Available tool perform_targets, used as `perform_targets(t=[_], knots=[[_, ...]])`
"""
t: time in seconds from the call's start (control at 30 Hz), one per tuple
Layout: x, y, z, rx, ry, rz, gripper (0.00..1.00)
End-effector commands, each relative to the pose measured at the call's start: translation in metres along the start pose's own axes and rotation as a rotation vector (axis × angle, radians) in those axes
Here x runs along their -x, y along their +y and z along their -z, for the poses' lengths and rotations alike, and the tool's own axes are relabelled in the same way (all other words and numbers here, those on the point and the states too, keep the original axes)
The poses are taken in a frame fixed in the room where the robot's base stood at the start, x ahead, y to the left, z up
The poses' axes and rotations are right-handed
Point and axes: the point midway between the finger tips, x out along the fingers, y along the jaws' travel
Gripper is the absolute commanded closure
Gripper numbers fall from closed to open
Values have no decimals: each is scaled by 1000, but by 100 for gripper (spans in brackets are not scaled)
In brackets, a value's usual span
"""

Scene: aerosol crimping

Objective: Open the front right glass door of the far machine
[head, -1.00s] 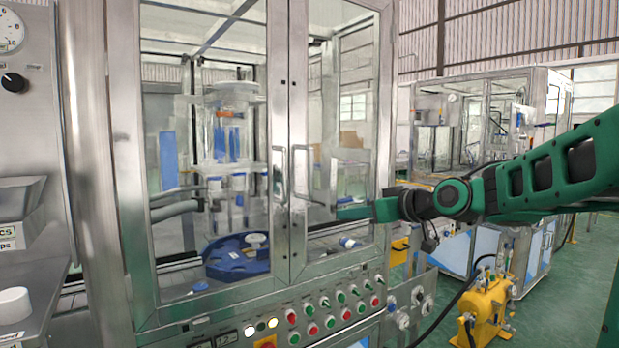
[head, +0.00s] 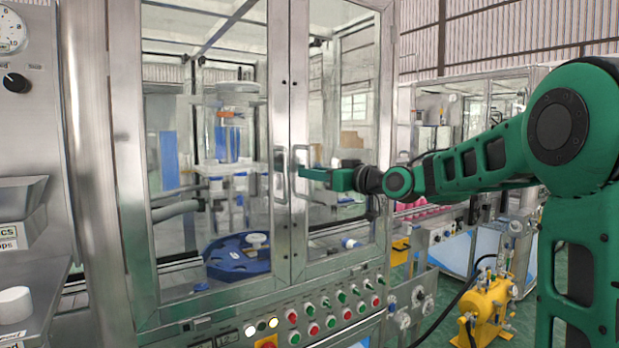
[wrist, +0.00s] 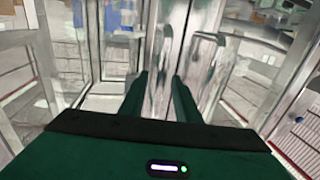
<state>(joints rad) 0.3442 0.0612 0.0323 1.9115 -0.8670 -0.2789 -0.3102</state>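The glass-fronted machine before me has two framed front doors. The front right glass door (head: 341,215) looks closed, flush with the left door (head: 212,245). Its upright metal handle (head: 302,165) is on its left edge, beside the left door's handle (head: 281,178). My gripper (head: 306,174) is at the right door's handle, reaching in from the right. In the wrist view, my gripper's two green fingers (wrist: 160,82) are apart, with shiny upright metal in line with the gap. I cannot tell whether the fingers touch the handle or surround it.
A button panel (head: 335,310) runs below the doors. A blue round fixture (head: 236,262) sits behind the glass. Another glass-walled machine (head: 470,110) stands at the back right. A yellow device (head: 487,303) stands on the green floor at the lower right.

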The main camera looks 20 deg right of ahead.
Motion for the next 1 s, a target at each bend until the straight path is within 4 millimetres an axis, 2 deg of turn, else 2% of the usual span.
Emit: perform_targets(t=[0.13,0.43,0.57,1.0], knots=[[-9,0,0,0,0,1,70],[-10,0,0,0,0,0,70],[-10,0,0,0,0,-1,100],[-14,-7,-1,-2,-2,45,100]])
